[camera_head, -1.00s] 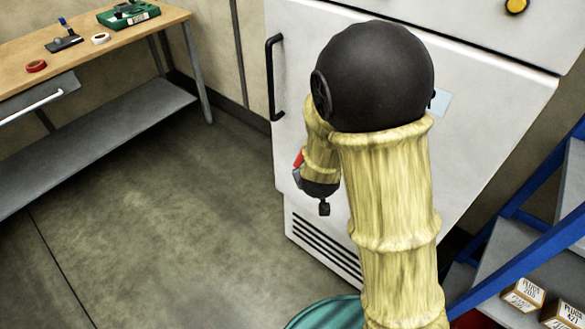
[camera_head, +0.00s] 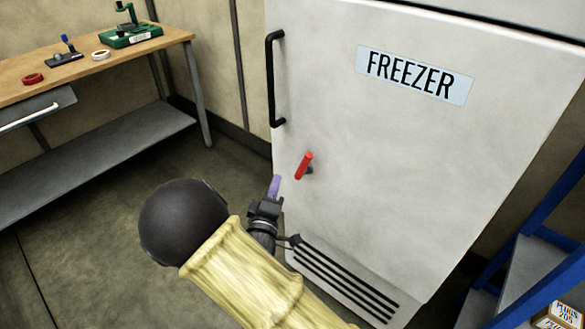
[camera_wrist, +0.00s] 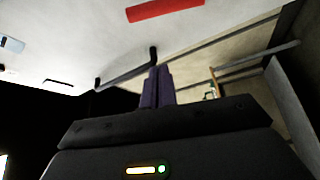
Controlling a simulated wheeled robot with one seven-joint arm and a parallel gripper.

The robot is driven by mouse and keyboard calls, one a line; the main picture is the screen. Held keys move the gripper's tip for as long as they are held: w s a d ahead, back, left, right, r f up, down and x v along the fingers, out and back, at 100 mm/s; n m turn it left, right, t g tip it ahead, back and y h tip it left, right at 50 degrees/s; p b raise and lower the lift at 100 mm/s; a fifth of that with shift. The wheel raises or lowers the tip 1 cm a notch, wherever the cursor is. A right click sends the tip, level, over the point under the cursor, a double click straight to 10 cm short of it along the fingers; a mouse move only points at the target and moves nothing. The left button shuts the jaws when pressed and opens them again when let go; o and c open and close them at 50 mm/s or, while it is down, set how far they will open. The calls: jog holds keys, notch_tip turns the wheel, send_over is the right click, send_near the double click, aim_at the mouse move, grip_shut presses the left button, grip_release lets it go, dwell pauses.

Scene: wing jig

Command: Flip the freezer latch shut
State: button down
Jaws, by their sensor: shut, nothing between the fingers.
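The freezer (camera_head: 400,165) is a white cabinet with a black vertical handle and a FREEZER label. Its red latch (camera_head: 304,166) sits low near the door's left edge, tilted with its upper end to the right, on a dark pivot. My gripper (camera_head: 274,186) is shut and empty, below and left of the latch and apart from it. In the wrist view my purple fingers (camera_wrist: 158,86) are together, and the red latch (camera_wrist: 165,9) shows above them at the top edge. The freezer handle (camera_wrist: 125,72) is also there.
A workbench (camera_head: 110,60) with a drawer, tape rolls and a green tool stands at the left. A blue-framed step unit (camera_head: 535,235) with boxes is at the right. A vent grille (camera_head: 345,280) is at the freezer's base. Floor between bench and freezer is open.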

aim_at(306, 164)
jog(key=w+d, duration=0.5)
jog(key=w, duration=0.3)
jog(key=shift+r+b, duration=0.15)
jog(key=shift+b, duration=0.2)
jog(key=shift+w, duration=0.1)
dwell(0.4)
